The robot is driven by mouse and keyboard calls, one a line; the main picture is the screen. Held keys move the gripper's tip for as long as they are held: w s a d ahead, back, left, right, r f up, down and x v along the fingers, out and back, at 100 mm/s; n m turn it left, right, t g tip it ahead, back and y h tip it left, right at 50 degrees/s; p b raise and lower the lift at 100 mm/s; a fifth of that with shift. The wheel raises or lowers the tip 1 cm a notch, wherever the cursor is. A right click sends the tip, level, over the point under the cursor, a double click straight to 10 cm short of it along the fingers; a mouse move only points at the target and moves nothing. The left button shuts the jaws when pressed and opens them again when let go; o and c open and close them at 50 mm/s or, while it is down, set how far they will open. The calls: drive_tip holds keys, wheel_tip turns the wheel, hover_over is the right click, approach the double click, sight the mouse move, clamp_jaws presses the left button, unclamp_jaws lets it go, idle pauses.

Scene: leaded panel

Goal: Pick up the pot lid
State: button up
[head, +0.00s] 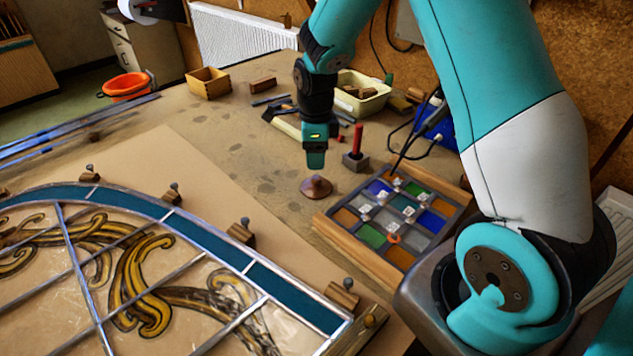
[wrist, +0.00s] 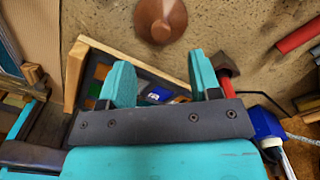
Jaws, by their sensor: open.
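The pot lid (head: 316,187) is a small brown, copper-coloured disc with a raised knob, lying flat on the worktable. It also shows at the top of the wrist view (wrist: 161,20), just beyond my fingertips. My gripper (head: 316,160) points down and hangs above the table, a little above and behind the lid in the head view. In the wrist view its two teal fingers (wrist: 162,72) are apart with nothing between them. The gap between fingers and lid shows bare table.
A wooden tray of coloured glass pieces (head: 318,222) stands right of the lid. A red rod on a dark block (head: 356,161) is close behind it. The leaded panel (head: 190,215) covers the front left. A cream tub (head: 372,102) stands at the back. Bare table lies left of the lid.

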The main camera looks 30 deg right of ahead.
sight(316, 177)
wheel_tip(316, 177, down, 8)
drive_tip(key=shift+f+p, duration=0.1)
drive_tip(key=shift+p, duration=1.15)
drive_tip(key=c, duration=1)
